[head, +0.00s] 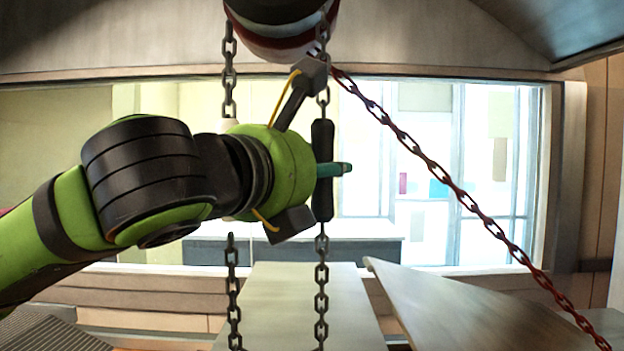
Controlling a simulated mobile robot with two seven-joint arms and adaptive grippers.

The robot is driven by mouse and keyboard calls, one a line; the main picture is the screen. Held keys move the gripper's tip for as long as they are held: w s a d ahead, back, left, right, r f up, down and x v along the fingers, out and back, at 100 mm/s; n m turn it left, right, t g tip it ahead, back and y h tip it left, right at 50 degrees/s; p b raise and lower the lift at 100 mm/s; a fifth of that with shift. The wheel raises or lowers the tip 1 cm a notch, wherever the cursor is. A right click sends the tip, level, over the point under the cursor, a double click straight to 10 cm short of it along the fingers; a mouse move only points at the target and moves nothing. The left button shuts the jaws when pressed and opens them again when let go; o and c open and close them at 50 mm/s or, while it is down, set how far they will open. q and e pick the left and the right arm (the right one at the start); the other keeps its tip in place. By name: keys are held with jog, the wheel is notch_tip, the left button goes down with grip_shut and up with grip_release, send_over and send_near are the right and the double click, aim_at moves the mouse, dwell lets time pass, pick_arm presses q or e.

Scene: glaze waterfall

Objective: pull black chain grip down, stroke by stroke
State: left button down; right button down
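The black chain grip (322,205) is an upright dark cylinder on a grey hanging chain, right of the middle of the head view. My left gripper (335,169) is at the grip's mid-height. A teal finger-like part of it crosses in front of the grip and sticks out a little past its right side. Any opposing finger is hidden, so I cannot tell whether the gripper is shut on the grip. The green wrist (292,170) is just left of the grip. My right gripper is not in view.
A second grey chain (234,300) hangs to the left, with a pale piece (229,125) on it partly hidden by my wrist. A red chain (435,165) slants down to the right from a red-and-dark hoist body (285,35). Tilted panels (470,310) lie below right.

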aim_at(315, 206)
pick_arm(q)
jog(key=shift+s+d, duration=0.2)
jog(key=shift+d, duration=0.05)
notch_tip(315, 206, down, 4)
jog(key=b, duration=0.3)
jog(key=shift+f, duration=0.15)
notch_tip(315, 206, up, 3)
jog(key=p, duration=0.3)
jog(key=shift+f, duration=0.15)
jog(key=shift+r, duration=0.75)
jog(key=c, duration=0.8)
grip_release()
jog(key=shift+c, duration=0.2)
jog(key=shift+r, duration=0.1)
jog(key=shift+s, duration=0.1)
